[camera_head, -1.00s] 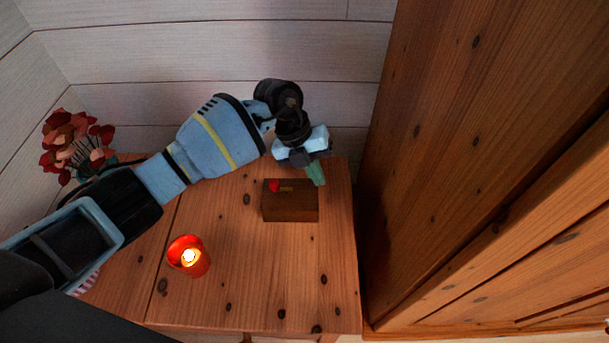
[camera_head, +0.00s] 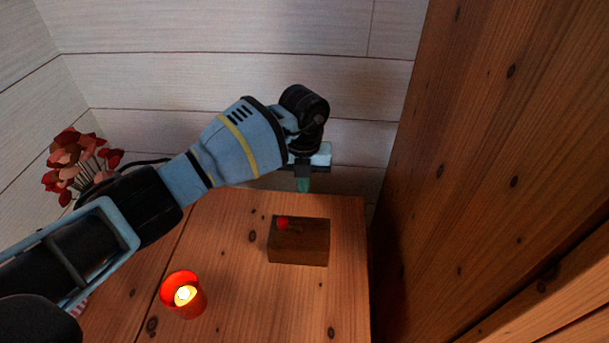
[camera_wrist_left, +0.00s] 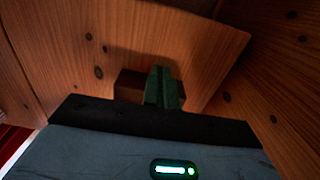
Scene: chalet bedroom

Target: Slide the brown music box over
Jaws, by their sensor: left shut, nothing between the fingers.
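The brown music box (camera_head: 298,248) sits on the wooden table top, a small dark block with a red knob (camera_head: 282,223) on top. It also shows in the left wrist view (camera_wrist_left: 128,83), partly hidden behind my fingers. My left gripper (camera_head: 303,185) is shut and empty, its green fingers pointing down behind the box, on the wall side. In the head view there is a gap between the fingertips and the box. The shut fingers also show in the left wrist view (camera_wrist_left: 162,87). My right gripper is out of view.
A lit red candle (camera_head: 184,297) stands on the table (camera_head: 235,285) to the left of the box. Red flowers (camera_head: 78,160) are at the far left, partly behind my arm. A tall wooden panel (camera_head: 480,180) rises on the right. The table in front of the box is clear.

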